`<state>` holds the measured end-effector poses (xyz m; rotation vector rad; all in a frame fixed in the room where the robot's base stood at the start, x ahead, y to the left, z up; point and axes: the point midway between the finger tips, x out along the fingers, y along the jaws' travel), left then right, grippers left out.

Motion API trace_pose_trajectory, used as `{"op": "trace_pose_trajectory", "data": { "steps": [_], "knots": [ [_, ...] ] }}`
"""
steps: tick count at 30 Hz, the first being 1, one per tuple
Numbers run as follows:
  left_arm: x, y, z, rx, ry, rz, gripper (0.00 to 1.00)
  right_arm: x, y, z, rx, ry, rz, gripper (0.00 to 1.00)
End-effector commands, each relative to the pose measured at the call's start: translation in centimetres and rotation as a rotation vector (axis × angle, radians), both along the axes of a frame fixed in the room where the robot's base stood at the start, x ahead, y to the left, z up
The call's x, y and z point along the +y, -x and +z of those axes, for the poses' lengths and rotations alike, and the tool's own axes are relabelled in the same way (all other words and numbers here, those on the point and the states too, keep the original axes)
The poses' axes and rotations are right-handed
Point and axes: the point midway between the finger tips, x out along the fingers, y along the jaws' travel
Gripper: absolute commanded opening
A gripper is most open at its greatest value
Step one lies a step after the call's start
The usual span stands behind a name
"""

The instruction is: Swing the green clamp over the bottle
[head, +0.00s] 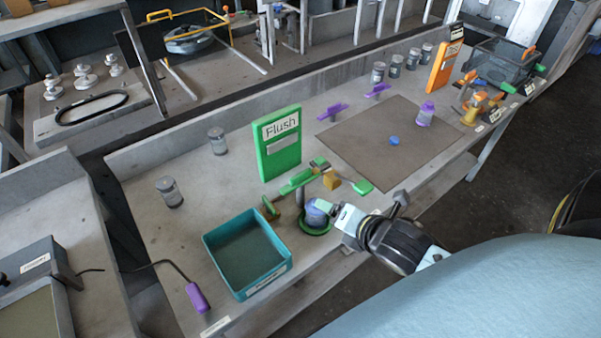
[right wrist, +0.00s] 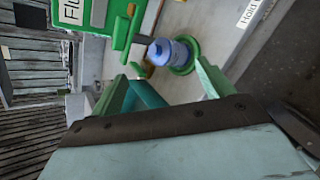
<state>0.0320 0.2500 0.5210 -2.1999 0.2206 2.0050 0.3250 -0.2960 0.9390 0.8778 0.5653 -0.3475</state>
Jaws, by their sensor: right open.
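The bottle (head: 316,214) is blue and stands in a green ring base at the bench's front edge. In the right wrist view the bottle (right wrist: 172,52) shows with its green ring around it. The green clamp (head: 297,181) is a bar on a stand, just behind the bottle in the head view. The clamp (right wrist: 122,30) also shows left of the bottle in the right wrist view; whether it overlaps the bottle's top I cannot tell. My right gripper (head: 330,208) is at the bottle's front right, its green fingers (right wrist: 166,88) apart and empty. My left gripper is out of view.
A teal tray (head: 285,268) stands left of the clamp. A green Flush sign (head: 280,160) stands behind it. A green-tipped handle (head: 362,185) lies to the right, before a brown mat (head: 350,140). A purple-handled tool (head: 198,298) lies at the left front.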

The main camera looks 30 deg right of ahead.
Motion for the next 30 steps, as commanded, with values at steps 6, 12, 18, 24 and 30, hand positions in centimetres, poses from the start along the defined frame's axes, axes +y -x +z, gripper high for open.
{"op": "trace_pose_trajectory", "data": {
  "steps": [6,12,18,24,30],
  "knots": [
    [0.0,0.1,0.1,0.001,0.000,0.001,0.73,-0.6,-2.1,2.8,-0.148,0.495,0.392,0.80],
    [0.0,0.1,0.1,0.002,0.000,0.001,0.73,-0.5,-2.9,4.1,-0.223,0.739,0.556,0.80],
    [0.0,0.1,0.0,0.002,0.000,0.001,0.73,-0.5,-4.0,3.9,-0.236,0.781,0.580,0.80],
    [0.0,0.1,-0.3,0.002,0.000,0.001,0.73,-0.3,-6.9,2.8,-0.237,0.779,0.576,0.80],
    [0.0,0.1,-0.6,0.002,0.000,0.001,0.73,0.1,-10.4,1.3,-0.236,0.777,0.576,0.80]
  ]
}}
